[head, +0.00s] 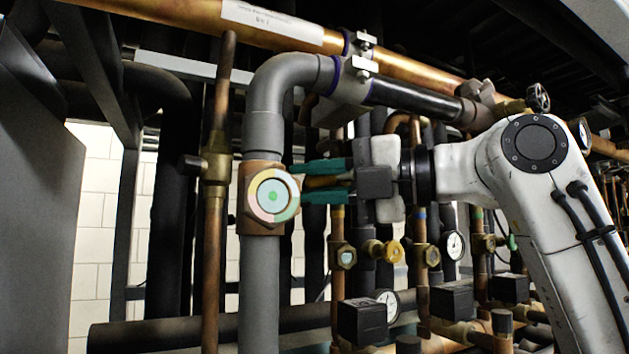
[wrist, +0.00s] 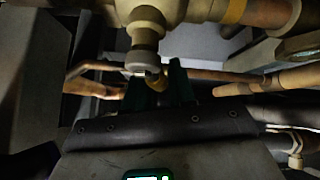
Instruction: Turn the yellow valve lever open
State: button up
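My gripper (head: 318,181) reaches in from the right in the head view, its two teal fingers one above the other, tips just right of a round sight glass. A yellow piece, likely the valve lever (head: 322,182), shows in the gap between the fingers. In the wrist view my gripper (wrist: 160,84) has dark green fingers standing apart, with the yellow lever end (wrist: 157,80) between them, just below a grey round valve end (wrist: 143,62). I cannot tell whether the fingers press on the lever. Most of the lever is hidden.
The brass fitting with the sight glass (head: 272,196) sits on a thick grey pipe (head: 261,290) left of the fingers. A copper pipe (head: 212,270) with a valve stands further left. Gauges (head: 454,245) and black boxes (head: 362,320) crowd the space below my arm.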

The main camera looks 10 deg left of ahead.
grip_shut()
